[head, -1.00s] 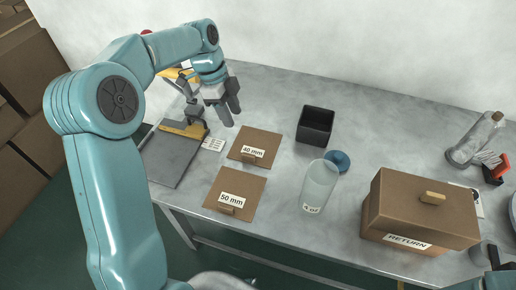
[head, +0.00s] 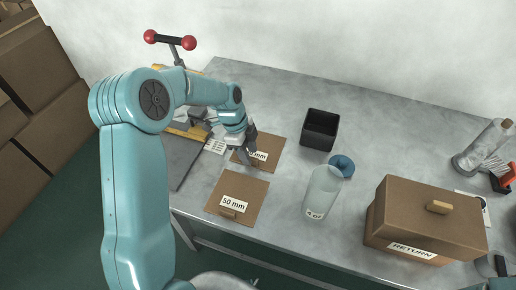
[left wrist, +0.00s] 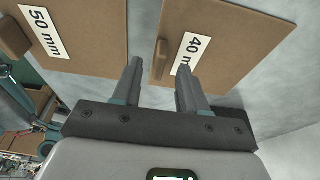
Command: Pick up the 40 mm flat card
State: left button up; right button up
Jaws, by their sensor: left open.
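The 40 mm flat card (head: 268,143) is a brown square lying on the table, with a white label and a small raised tab. My left gripper (head: 247,152) is over this card in the head view and hides part of its label and its tab. In the left wrist view the 40 mm card (left wrist: 235,45) lies below, and its brown tab (left wrist: 160,60) appears between the fingertips of my left gripper (left wrist: 159,70). The fingers are open and empty. Whether they touch the card cannot be told. Something dark at the right edge may be my right gripper (head: 500,264), cut off.
The 50 mm card (head: 246,190) lies nearer, beside the 40 mm card. A yellow-edged grey board (head: 180,160) lies left.

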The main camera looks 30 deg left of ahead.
pick_arm(q)
jog(key=shift+d+f, duration=0.2)
jog(key=shift+f, duration=0.5)
jog(key=shift+d+f, duration=0.2)
jog(key=shift+f, duration=0.1)
jog(key=shift+a+f, duration=0.1)
grip_shut()
jog(key=shift+w, duration=0.1)
